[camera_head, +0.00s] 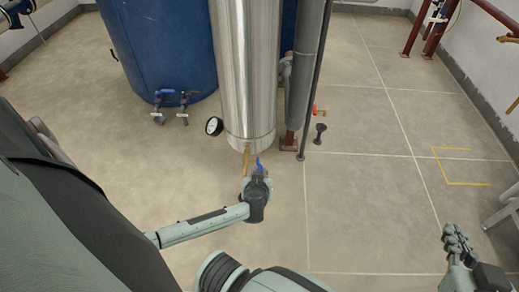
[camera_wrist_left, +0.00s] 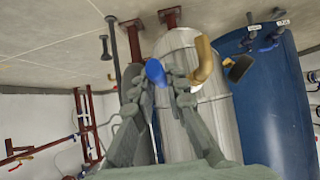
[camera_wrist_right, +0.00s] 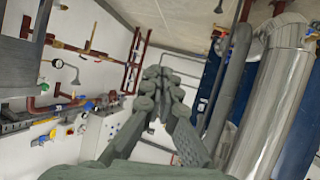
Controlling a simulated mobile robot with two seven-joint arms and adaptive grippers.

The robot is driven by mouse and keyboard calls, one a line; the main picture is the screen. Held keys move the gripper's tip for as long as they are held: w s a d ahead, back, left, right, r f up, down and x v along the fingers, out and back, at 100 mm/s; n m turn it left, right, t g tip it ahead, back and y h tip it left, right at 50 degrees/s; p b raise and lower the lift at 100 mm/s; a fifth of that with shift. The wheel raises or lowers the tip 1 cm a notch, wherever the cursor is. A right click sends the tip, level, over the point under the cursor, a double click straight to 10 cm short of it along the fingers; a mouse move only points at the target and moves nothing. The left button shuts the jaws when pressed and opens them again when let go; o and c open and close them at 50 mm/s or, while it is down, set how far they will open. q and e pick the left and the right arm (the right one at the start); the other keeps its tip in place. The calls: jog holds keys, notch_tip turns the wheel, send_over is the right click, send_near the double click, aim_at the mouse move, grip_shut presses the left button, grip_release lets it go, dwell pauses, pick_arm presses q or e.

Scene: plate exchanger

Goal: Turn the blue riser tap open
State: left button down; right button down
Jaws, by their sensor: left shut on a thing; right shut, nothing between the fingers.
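The blue riser tap handle (camera_head: 259,161) sits low at the front of the silver insulated riser (camera_head: 245,70), beside a brass pipe (camera_head: 247,155). My left gripper (camera_head: 257,178) is at the handle. In the left wrist view the blue handle (camera_wrist_left: 155,72) lies between the fingertips of the left gripper (camera_wrist_left: 159,84), which is shut on it; the brass elbow (camera_wrist_left: 205,60) is just to its right. The fingers partly hide the tap's body. My right gripper (camera_head: 457,238) is away at the lower right, shut and empty; its closed fingers (camera_wrist_right: 163,85) show in the right wrist view.
A blue tank (camera_head: 160,50) with small valves (camera_head: 172,98) stands behind on the left. A black gauge (camera_head: 214,126) sits beside the riser. A grey pipe (camera_head: 304,75) and thin dark post (camera_head: 318,80) stand right of it.

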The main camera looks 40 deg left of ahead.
pick_arm(q)
jog(key=shift+r+p, duration=0.25)
jog(key=shift+p, duration=0.75)
jog(key=shift+g+p, duration=0.4)
jog(key=shift+p, duration=0.45)
pick_arm(e)
jog(key=s+d+f+m+g+h, duration=0.1)
jog(key=s+d+f+g+h, duration=0.3)
jog(key=s+d+f+g, duration=0.5)
jog(key=s+d+f, duration=0.1)
jog(key=s+d, duration=0.2)
jog(key=s, duration=0.1)
jog(key=shift+d+m, duration=0.15)
jog(key=shift+m, duration=0.25)
pick_arm(q)
jog(key=c, duration=1.5)
grip_release()
jog(key=shift+c, duration=0.2)
jog(key=v, duration=1.2)
jog(key=shift+a, duration=0.1)
